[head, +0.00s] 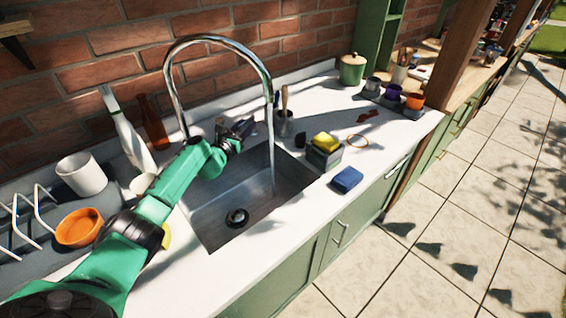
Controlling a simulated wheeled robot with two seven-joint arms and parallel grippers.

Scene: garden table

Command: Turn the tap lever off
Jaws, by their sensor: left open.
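The chrome tap (224,43) arches over the grey sink (225,195) from the back of the white counter. A thin stream of water (272,160) falls from its spout into the sink. My green left arm reaches in from the lower left across the counter and the left part of the sink. My left gripper (243,128) is open near the tap, behind the sink's back edge as seen here. I cannot make out the lever clearly; the gripper and arm cover the area near the tap's base. I cannot tell whether the gripper touches it. My right gripper is not in view.
A white spray bottle (130,135), brown bottle (152,122), white mug (82,174) and orange bowl (78,228) stand left of the tap. A yellow sponge (325,141) and blue sponge (346,179) are right of the sink. The front-right counter is mostly clear.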

